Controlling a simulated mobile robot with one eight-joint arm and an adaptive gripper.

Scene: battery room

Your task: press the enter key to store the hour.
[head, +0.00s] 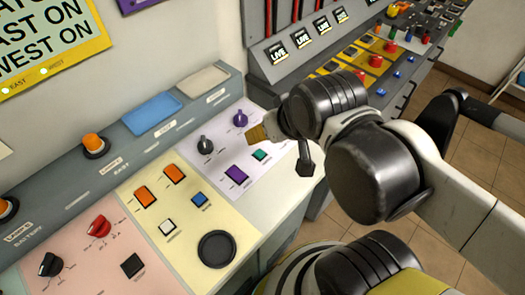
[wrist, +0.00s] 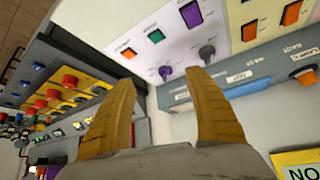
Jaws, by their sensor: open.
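The key marked enter cannot be picked out, as the small labels are unreadable. The lilac panel section (head: 217,193) holds a purple square key (head: 237,174), a green key (head: 260,155), a grey knob (head: 205,145) and a purple knob (head: 240,118). The wrist view also shows an orange key (wrist: 129,53) beside the green key (wrist: 155,36); my arm seems to hide it in the head view. My gripper (head: 254,133) is above the lilac section's right part. In the wrist view its yellow fingers (wrist: 160,78) are apart and empty, with the purple knob visible between them.
The cream section (head: 190,215) has orange, blue and white keys and a round black part (head: 216,249). The pink section has a red knob (head: 99,226) and a black knob (head: 50,264). A dark console (head: 385,65) with several coloured buttons stands right.

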